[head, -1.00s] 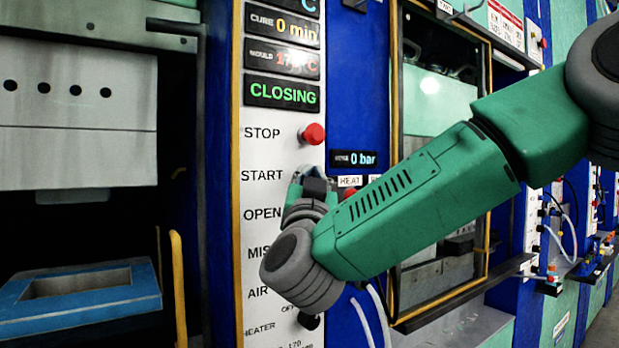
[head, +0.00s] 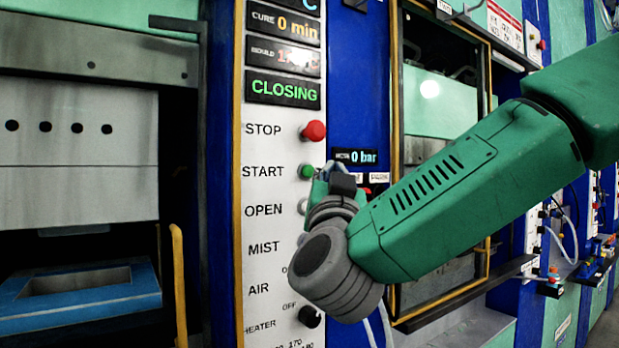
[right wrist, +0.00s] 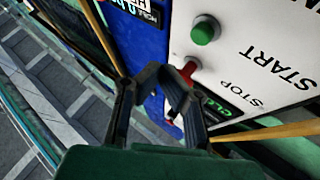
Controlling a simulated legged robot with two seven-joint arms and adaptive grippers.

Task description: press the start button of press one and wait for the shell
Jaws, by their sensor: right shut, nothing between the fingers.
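Press one's white control panel (head: 262,190) stands in the middle of the head view, with its display (head: 283,91) reading CLOSING in green. The green START button (head: 306,171) shows below the red STOP button (head: 313,131). My right gripper (head: 336,172) is shut and empty, just right of the START button and apart from it. In the right wrist view the green button (right wrist: 205,30) is clear beyond the shut fingers (right wrist: 172,72). The press's upper mould block (head: 75,150) hangs above a blue-framed lower mould (head: 80,295) with a gap between. No shell is visible. My left gripper is not in view.
A yellow rail (head: 178,285) stands left of the panel. A black knob (head: 310,316) sits low on the panel. A yellow-framed press window (head: 440,110) is behind my right arm, and more presses line the right side.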

